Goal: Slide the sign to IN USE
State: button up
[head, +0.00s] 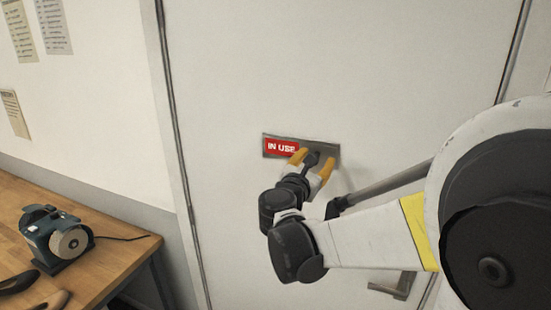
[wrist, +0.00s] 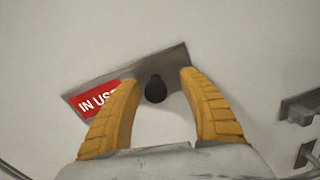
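The sign (head: 282,148) is a grey plate on the white door, with a red panel reading IN USE at its left end. It also shows in the wrist view (wrist: 90,102), where the last letter is partly hidden by a finger. A dark round knob (wrist: 155,90) stands out from the plate, right of the red panel. My gripper (head: 313,166) is at the plate with its two yellow fingers spread. In the wrist view the knob lies between the open fingers, with gaps on both sides.
The door (head: 330,70) has a grey lever handle (head: 392,285) low on the right, partly behind my arm. Paper notices (head: 18,30) hang on the left wall.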

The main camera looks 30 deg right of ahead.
jog(key=shift+w, duration=0.15)
jog(key=shift+a+f, duration=0.1)
jog(key=shift+a, duration=0.05)
jog(key=v, duration=1.1)
jog(key=shift+s+a, duration=0.25)
jog(key=shift+s, duration=0.05)
